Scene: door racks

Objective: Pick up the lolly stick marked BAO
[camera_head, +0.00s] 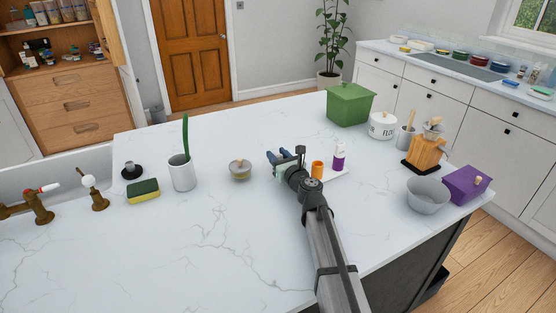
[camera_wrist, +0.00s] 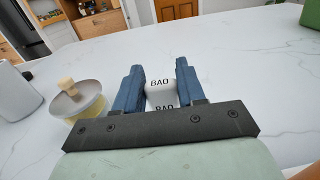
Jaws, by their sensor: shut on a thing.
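The white piece marked BAO (camera_wrist: 161,92) shows in the wrist view between the two blue fingers of my gripper (camera_wrist: 160,76). The lettering appears twice, the lower one partly cut off by the dark gripper bar. My gripper is shut on this piece. In the head view my gripper (camera_head: 287,157) is low over the white counter, right of the small lidded glass bowl. The BAO piece cannot be made out there, and its lower part is hidden in the wrist view.
The glass bowl (camera_head: 240,170) also stands left of my gripper in the wrist view (camera_wrist: 80,102). An orange cup (camera_head: 317,169) and a purple-and-white bottle (camera_head: 339,155) stand close on the right. A green box (camera_head: 350,104) is behind. The counter front left is clear.

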